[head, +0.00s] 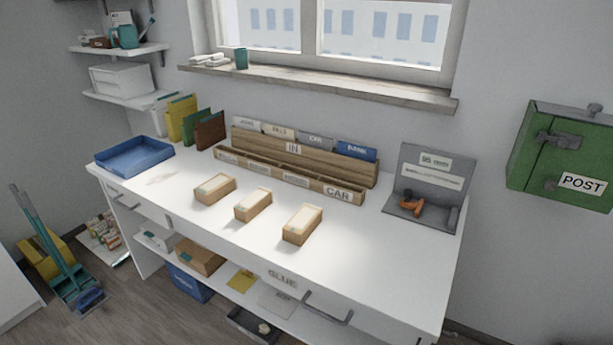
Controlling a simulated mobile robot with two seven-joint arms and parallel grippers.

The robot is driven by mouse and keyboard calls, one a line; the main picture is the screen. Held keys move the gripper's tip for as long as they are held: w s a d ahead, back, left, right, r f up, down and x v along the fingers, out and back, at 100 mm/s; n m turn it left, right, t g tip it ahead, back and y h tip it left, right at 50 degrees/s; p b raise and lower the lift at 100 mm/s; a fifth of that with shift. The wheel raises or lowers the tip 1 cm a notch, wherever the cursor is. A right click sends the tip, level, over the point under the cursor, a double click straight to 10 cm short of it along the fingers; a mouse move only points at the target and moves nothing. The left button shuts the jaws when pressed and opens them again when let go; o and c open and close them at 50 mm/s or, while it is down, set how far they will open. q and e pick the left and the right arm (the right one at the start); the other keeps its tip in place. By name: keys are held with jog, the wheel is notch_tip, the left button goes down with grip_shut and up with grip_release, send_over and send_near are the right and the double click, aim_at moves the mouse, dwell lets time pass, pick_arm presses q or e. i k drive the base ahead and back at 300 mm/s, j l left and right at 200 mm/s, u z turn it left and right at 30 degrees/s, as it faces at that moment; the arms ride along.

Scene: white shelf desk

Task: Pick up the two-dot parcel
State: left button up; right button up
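Three small brown parcels lie apart in a slanting row on the white desk: a left one (214,189), a middle one (253,205) and a right one (302,225). Each has a pale top. No dots can be made out at this size, so I cannot tell which parcel has two dots. Neither of my grippers is in view.
A wooden file sorter (300,160) stands behind the parcels. A blue tray (134,157) is at the desk's left end. A grey stand (433,183) with an orange item is at the right. The white desk (375,260) is clear at the front right.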

aim_at(246, 209)
jog(key=i+j+z, duration=0.15)
jog(key=z, duration=0.3)
jog(key=i+j+z, duration=0.1)
jog(key=j+z, duration=0.15)
jog(key=z, duration=0.15)
jog(key=j+z, duration=0.25)
jog(key=z, duration=0.2)
jog(key=i+j+z, duration=0.1)
jog(key=j, duration=0.6)
jog(key=j+z, duration=0.1)
jog(key=j, duration=0.65)
